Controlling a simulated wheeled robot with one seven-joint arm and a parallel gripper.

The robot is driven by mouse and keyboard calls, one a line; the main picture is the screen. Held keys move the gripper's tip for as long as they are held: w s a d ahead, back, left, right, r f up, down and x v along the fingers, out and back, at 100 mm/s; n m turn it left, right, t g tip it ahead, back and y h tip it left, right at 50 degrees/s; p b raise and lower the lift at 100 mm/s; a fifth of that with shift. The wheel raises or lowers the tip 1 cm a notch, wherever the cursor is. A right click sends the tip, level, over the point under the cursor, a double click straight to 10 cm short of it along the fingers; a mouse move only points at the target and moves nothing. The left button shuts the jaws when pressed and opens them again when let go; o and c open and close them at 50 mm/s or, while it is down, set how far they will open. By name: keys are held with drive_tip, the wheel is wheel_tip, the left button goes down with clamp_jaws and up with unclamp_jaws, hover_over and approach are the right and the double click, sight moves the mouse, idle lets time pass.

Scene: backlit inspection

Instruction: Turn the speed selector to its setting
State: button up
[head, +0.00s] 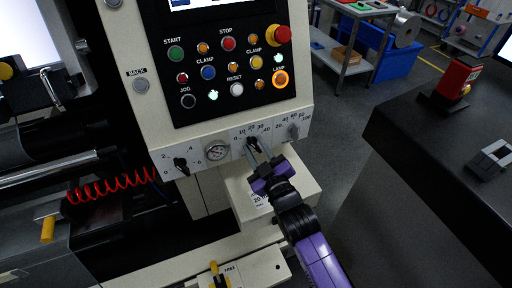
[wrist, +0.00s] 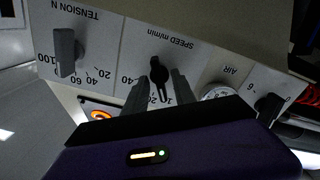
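The speed selector is a black knob (head: 252,142) on the sloped lower panel, with a scale from 0 to 40 around it. In the wrist view the knob (wrist: 159,72) sits under the print "SPEED m/min", which appears upside down. My gripper (head: 257,151) reaches up to it from below right. In the wrist view its two grey fingers (wrist: 158,88) stand on either side of the knob, with gaps visible. Part of the scale is hidden by the fingers, and I cannot read the exact setting. A white label (head: 260,200) below the panel reads "20" with small print.
The tension knob (head: 293,131) is to the right of the selector. A gauge (head: 216,150) and the air knob (head: 181,165) are to the left. Buttons and a red emergency stop (head: 277,35) are above. A dark bench (head: 420,140) stands at right.

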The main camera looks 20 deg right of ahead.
clamp_jaws()
drive_tip(key=shift+m, duration=0.4)
drive_tip(key=shift+m+b, duration=0.7)
drive_tip(key=shift+m, duration=0.2)
drive_tip(key=shift+m+b, duration=0.4)
drive_tip(key=shift+m, duration=1.1)
unclamp_jaws()
